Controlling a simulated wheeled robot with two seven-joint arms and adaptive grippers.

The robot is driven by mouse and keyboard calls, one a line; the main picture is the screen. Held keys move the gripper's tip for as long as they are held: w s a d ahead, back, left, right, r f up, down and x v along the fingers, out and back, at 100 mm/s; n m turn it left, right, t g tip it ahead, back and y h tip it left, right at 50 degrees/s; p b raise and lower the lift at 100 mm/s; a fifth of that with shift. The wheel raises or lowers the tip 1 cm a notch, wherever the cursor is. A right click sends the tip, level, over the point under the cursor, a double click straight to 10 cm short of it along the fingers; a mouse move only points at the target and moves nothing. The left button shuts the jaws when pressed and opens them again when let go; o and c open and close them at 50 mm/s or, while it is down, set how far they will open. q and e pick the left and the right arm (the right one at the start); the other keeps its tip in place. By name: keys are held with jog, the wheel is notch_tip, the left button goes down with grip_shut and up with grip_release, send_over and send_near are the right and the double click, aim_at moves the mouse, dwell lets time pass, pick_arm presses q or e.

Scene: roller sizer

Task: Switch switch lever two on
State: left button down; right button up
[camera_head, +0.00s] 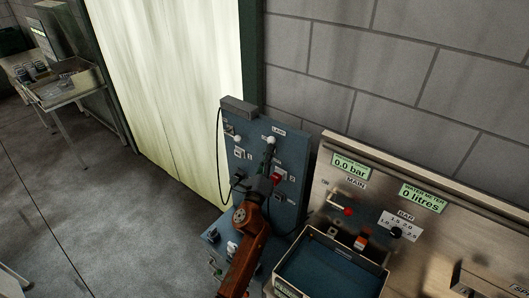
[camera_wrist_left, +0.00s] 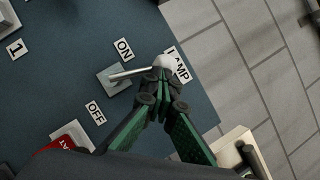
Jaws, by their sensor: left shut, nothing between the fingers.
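A blue panel (camera_head: 292,152) stands against the wall and carries two levers with white ball ends. The right-hand lever's white ball (camera_head: 271,140) shows just beyond my left gripper (camera_head: 270,168). In the left wrist view, this lever (camera_wrist_left: 133,73) sticks out from a grey plate between an ON label (camera_wrist_left: 123,49) and an OFF label (camera_wrist_left: 95,112), beside a LAMP label (camera_wrist_left: 178,65). My left gripper (camera_wrist_left: 158,78) is shut and empty, its tips at the ball end; I cannot tell whether they touch. No number shows beside this lever. My right gripper is not in view.
The other lever's white ball (camera_head: 238,138) is to the left. A red part (camera_wrist_left: 58,148) lies near the OFF label. A steel panel with displays (camera_head: 350,166) and a basin (camera_head: 330,268) stand to the right. The floor (camera_head: 110,200) at left is open.

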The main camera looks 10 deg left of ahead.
pick_arm(q)
jog(key=shift+r, duration=0.1)
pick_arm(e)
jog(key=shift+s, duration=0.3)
pick_arm(q)
jog(key=shift+d, duration=0.1)
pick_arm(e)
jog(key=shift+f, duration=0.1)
pick_arm(q)
jog(key=d+f+b+v, duration=0.1)
jog(key=b+v, duration=0.3)
jog(key=v, duration=0.9)
jog(key=shift+w+d+f, duration=0.25)
jog(key=shift+d+f, duration=0.1)
jog(key=shift+f, duration=0.25)
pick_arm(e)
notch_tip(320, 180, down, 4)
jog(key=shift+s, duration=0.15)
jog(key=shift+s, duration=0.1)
